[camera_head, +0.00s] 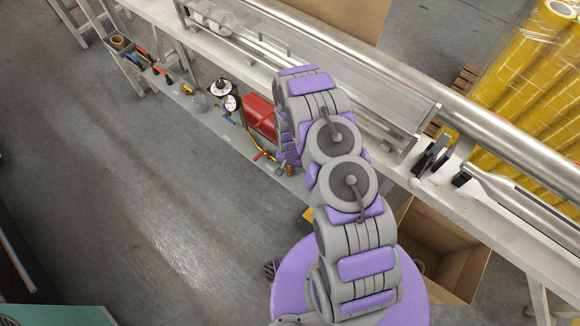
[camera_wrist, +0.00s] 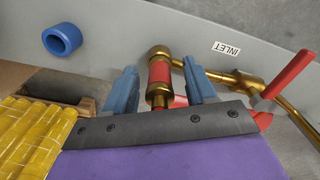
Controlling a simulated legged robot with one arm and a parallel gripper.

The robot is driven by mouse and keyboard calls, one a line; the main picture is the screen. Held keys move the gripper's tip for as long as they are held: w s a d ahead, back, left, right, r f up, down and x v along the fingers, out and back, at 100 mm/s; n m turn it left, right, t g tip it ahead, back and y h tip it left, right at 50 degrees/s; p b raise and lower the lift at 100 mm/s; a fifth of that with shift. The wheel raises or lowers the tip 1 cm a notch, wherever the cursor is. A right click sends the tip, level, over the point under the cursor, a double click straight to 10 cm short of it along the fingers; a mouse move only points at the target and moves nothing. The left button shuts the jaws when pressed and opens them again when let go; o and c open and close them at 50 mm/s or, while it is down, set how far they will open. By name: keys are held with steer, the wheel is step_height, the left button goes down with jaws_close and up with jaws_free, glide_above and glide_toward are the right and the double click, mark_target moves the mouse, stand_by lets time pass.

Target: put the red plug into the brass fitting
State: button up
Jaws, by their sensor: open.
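In the wrist view, my gripper (camera_wrist: 160,85) is open, its two blue fingers on either side of a red cylindrical piece (camera_wrist: 160,73). I cannot tell for certain whether this is the red plug. A brass elbow, part of the brass fitting (camera_wrist: 158,52), is at its upper end, and a brass collar is at its lower end. I see a gap at the left finger; contact on the right is unclear. More red shows behind the collar, partly hidden by my gripper. In the head view, my arm hides most of the fitting and my fingertips.
A brass pipe (camera_wrist: 228,77) runs right to a valve with a red handle (camera_wrist: 289,74), near an INLET label (camera_wrist: 226,48). A blue ring (camera_wrist: 62,40) lies on the grey surface. A red container (camera_head: 259,115) and several tools share the lower shelf (camera_head: 215,133).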

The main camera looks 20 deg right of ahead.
step_height(320, 180, up, 17)
steer(key=p, duration=0.3)
steer(key=shift+f, duration=0.2)
stand_by(0.4)
